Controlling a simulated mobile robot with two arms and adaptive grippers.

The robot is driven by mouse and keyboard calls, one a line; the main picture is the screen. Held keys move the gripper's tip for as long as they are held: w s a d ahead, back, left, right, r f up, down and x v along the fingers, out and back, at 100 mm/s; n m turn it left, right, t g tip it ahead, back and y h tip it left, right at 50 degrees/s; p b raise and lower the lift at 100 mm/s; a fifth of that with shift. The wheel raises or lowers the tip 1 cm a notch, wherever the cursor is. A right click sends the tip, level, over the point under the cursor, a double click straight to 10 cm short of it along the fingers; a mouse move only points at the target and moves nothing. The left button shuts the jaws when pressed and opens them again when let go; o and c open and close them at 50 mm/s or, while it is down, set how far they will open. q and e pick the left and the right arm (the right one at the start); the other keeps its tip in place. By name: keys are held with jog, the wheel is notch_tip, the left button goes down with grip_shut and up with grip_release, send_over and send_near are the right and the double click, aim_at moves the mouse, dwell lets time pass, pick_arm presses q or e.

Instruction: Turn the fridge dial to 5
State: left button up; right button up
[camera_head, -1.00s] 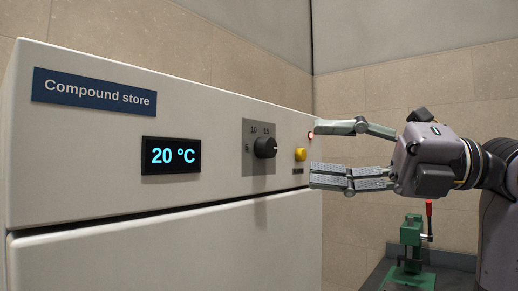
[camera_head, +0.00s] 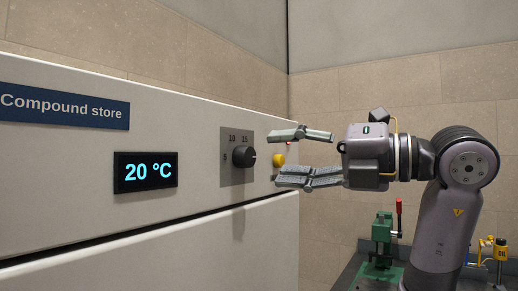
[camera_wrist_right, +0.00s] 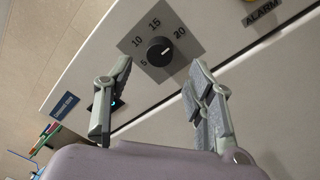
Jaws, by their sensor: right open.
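The fridge dial (camera_head: 243,156) is a round black knob on a grey scale plate on the white fridge front. The right wrist view shows the dial (camera_wrist_right: 159,51) with marks 5, 10, 15 and 20, its white pointer towards the 20 side. The display (camera_head: 145,172) reads 20 °C. My right gripper (camera_head: 275,160) is open and empty, just right of the dial, fingers pointing left. In the right wrist view the fingertips of my right gripper (camera_wrist_right: 161,63) lie either side of the dial, apart from it. My left gripper is not in view.
A yellow button (camera_head: 279,160) sits right of the dial, partly behind my right fingers, with an ALARM label (camera_wrist_right: 261,12) beside it. A green press with a red-topped lever (camera_head: 383,236) stands on a dark bench at the lower right. A tiled wall is behind.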

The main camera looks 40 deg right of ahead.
aim_at(251, 157)
jog(key=p+x, duration=0.1)
jog(key=x, duration=0.4)
jog(key=shift+w+a, duration=0.15)
jog(key=shift+w, duration=0.05)
jog(key=shift+c, duration=0.5)
jog(key=c, duration=1.1)
